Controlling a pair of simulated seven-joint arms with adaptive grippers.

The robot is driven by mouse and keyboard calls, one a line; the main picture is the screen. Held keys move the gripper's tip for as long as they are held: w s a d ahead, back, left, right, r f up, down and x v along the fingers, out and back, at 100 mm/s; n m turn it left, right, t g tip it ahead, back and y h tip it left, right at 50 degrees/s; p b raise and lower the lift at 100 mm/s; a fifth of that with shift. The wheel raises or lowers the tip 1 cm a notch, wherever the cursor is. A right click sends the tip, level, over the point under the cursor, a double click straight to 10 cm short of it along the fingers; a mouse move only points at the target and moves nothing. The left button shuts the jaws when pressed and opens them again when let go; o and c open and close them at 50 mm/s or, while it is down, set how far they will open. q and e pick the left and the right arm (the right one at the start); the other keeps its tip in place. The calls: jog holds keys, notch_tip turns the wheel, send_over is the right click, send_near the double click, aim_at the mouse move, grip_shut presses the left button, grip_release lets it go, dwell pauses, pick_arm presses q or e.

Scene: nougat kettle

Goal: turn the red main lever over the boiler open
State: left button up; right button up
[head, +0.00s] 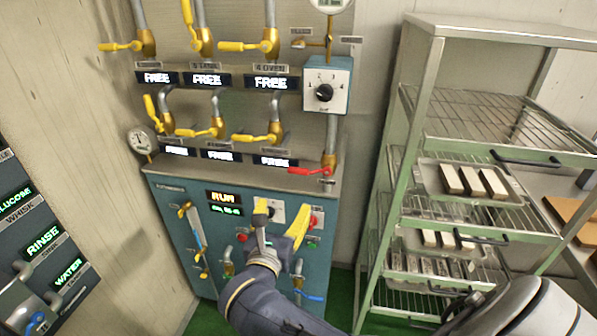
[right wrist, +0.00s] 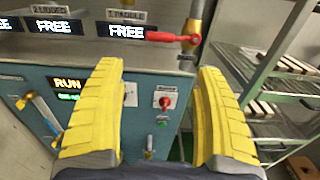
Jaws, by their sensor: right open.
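The red main lever (head: 308,171) lies crosswise on the brass valve of the vertical pipe, above the right end of the blue boiler cabinet (head: 181,249). Its handle points left from the pivot. In the right wrist view the red lever (right wrist: 172,38) is ahead, above the space between my fingers. My right gripper (head: 283,222) is in front of the cabinet panel, below the lever and apart from it. Its yellow fingers are spread with nothing between them, as the right wrist view (right wrist: 161,85) also shows. My left gripper is not in view.
Several yellow-handled valves (head: 213,130) and FREE displays (head: 207,80) fill the wall above the cabinet. A selector box (head: 326,86) sits above the lever. A metal rack (head: 422,120) with trays stands close on the right. A dark control panel (head: 38,240) is at left.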

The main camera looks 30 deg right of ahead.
aim_at(298, 173)
jog(key=x, duration=1.6)
jog(key=shift+w+d, duration=0.25)
jog(key=shift+w, duration=0.05)
grip_shut()
